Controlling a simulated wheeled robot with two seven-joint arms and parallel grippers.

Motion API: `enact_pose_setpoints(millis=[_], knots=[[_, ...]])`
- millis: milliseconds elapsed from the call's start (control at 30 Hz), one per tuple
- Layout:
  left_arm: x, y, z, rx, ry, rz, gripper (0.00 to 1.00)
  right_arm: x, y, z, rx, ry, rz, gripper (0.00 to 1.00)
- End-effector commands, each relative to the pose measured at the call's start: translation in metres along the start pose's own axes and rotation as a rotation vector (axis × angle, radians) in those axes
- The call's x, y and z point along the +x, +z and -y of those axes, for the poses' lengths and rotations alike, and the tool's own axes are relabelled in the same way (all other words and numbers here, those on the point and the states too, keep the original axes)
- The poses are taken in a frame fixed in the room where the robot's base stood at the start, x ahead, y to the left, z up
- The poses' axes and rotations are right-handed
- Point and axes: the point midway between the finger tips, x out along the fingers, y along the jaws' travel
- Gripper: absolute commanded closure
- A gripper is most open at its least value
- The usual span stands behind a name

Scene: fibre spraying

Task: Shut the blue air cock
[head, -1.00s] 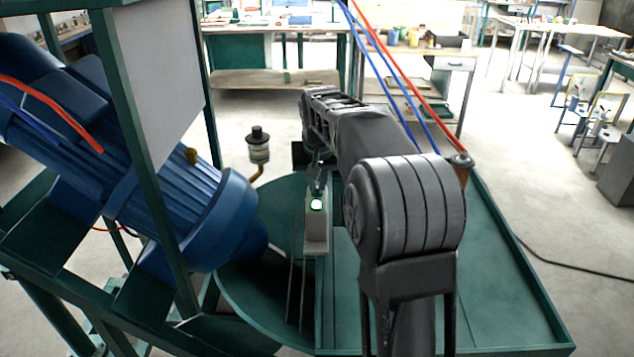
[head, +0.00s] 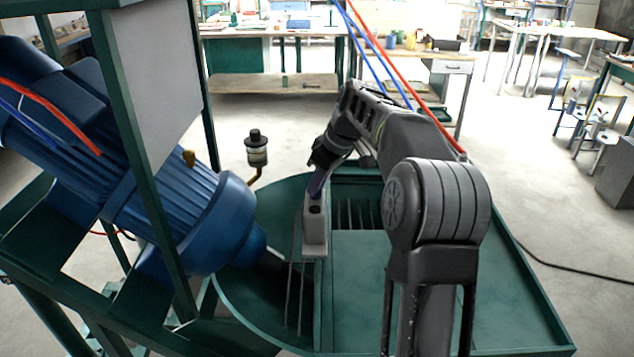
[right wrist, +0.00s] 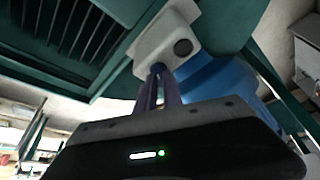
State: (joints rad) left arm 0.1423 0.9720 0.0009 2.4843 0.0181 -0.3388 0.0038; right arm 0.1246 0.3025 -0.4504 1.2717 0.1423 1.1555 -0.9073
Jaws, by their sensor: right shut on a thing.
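I cannot make out the blue air cock in either view. My right gripper (head: 317,186) comes down from behind onto the top of a small pale grey box (head: 315,232) on the green machine. In the right wrist view, its two purplish fingers (right wrist: 160,72) are close together at the edge of the box (right wrist: 152,42). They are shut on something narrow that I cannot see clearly. A dark round spot (right wrist: 183,47) on the box is beside the fingertips. My left gripper is not in view.
The green tray (head: 420,275) extends right of the box. A blue motor (head: 190,205) and green frame posts stand left. A small capped cup (head: 257,155) stands behind. Blue and red hoses (head: 375,50) hang down beside my right arm.

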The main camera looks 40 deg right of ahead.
Motion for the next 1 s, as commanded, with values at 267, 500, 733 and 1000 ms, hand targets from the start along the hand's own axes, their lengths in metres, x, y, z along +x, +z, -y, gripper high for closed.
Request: enact_pose_setpoints(millis=[267,500,733,1000], knots=[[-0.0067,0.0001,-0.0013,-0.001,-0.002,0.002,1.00,-0.0004,0.0004,-0.0033,-0.225,-0.093,0.002,1.00],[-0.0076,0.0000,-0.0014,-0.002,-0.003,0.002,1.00,0.0003,-0.0002,-0.0034,-0.365,-0.150,0.001,1.00],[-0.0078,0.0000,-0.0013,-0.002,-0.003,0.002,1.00,0.0005,-0.0003,-0.0031,-0.425,-0.176,0.002,1.00],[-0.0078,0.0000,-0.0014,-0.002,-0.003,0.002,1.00,0.0004,-0.0002,-0.0032,-0.435,-0.179,0.003,1.00]])
